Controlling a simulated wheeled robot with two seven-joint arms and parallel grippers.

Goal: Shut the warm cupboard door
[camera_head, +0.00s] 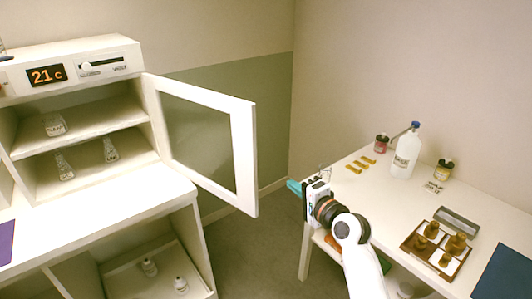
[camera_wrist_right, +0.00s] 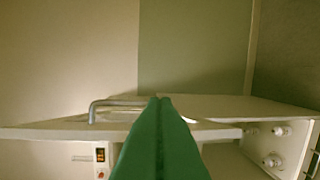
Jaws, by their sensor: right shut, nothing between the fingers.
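The warm cupboard (camera_head: 75,50) stands at the left in the head view, with a 21 c display on its top. Its white framed door (camera_head: 245,150) with a glass pane is hinged at the cupboard's right side and stands wide open. My right gripper (camera_head: 293,187) is right of the door's free edge, its teal fingers shut and empty, pointing left. In the right wrist view the shut green fingers (camera_wrist_right: 160,135) overlap the door (camera_wrist_right: 60,131), close to a metal bar handle (camera_wrist_right: 115,104). I cannot tell whether they touch. My left gripper is not in view.
Several flasks stand on the cupboard shelves (camera_head: 85,135). The white side table (camera_head: 335,190) holds a white bottle (camera_head: 405,150), small jars, yellow pieces and a brown tray (camera_head: 408,243) with amber bottles. Open floor (camera_head: 245,245) lies between cupboard and table.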

